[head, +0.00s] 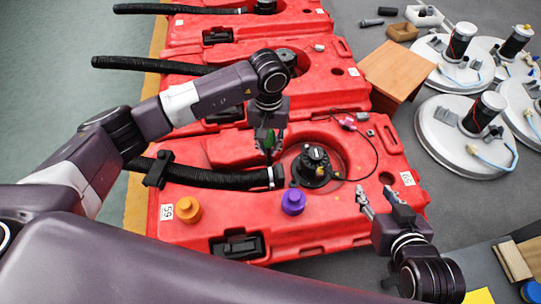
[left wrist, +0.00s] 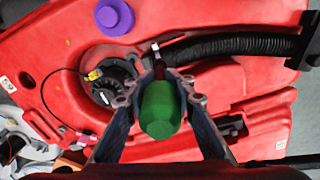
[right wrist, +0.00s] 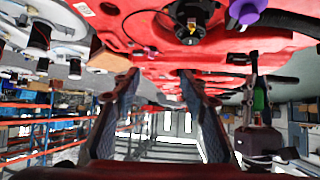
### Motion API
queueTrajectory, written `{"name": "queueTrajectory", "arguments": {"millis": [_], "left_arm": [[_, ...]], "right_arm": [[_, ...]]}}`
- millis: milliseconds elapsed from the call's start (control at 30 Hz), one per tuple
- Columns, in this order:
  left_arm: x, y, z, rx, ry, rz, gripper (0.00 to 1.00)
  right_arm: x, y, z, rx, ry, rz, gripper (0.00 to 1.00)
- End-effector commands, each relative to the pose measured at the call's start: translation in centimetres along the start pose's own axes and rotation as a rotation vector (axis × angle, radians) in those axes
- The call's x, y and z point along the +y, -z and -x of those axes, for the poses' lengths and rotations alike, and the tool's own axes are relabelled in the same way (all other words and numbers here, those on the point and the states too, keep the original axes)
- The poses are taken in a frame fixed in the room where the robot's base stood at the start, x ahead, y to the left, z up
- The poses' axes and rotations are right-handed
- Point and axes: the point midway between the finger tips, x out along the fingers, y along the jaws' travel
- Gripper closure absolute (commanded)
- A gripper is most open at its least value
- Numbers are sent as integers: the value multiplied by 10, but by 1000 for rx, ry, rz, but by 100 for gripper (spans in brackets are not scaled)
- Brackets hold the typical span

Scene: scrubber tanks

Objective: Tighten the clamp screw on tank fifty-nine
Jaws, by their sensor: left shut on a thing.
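Tank fifty-nine (head: 330,225) is the nearest red tank, with "59" labels on it. A black ribbed hose (head: 215,177) runs across it to a black round fitting (head: 312,166), with a clamp (head: 271,177) near the hose end. My left gripper (head: 269,138) is shut on a green-handled screwdriver (left wrist: 160,108) above the clamp. The screwdriver's shaft points down at the hose end; whether its tip touches the screw I cannot tell. My right gripper (head: 380,197) is open and empty over the tank's right end; its spread fingers show in the right wrist view (right wrist: 160,80).
An orange knob (head: 187,209) and a purple knob (head: 293,201) stand on the tank. A thin black cable (head: 372,150) loops at its right. More red tanks (head: 240,30) stand behind. A wooden box (head: 398,70) and round grey lids (head: 450,120) lie at the right.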

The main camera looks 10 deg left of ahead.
Motion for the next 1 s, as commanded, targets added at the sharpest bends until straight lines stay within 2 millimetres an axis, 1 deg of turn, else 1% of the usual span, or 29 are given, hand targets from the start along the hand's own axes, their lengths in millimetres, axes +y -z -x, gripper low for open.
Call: {"name": "queueTrajectory", "arguments": {"millis": [33, 100, 233, 333, 433, 700, 1000], "left_arm": [[6, -5, -16, -7, -3, 8, 100], [9, -7, -32, -4, -2, 20, 100], [12, -10, -48, 1, -2, 29, 100], [12, -9, -52, 4, -1, 31, 100], [12, -9, -55, 4, -1, 31, 100], [12, -10, -64, 3, -1, 30, 100], [12, -10, -74, 3, -1, 31, 100]], "right_arm": [[0, -2, 1, -12, -1, 0, 60], [1, -5, 2, -24, -2, 0, 60], [1, -8, 2, -36, -2, -1, 60], [1, -6, 1, -24, -1, -1, 60], [-1, 1, -1, 8, 1, -1, 60], [-5, 33, -4, 144, 10, 0, 60], [-9, 69, -1, 299, 19, 0, 60]]}}
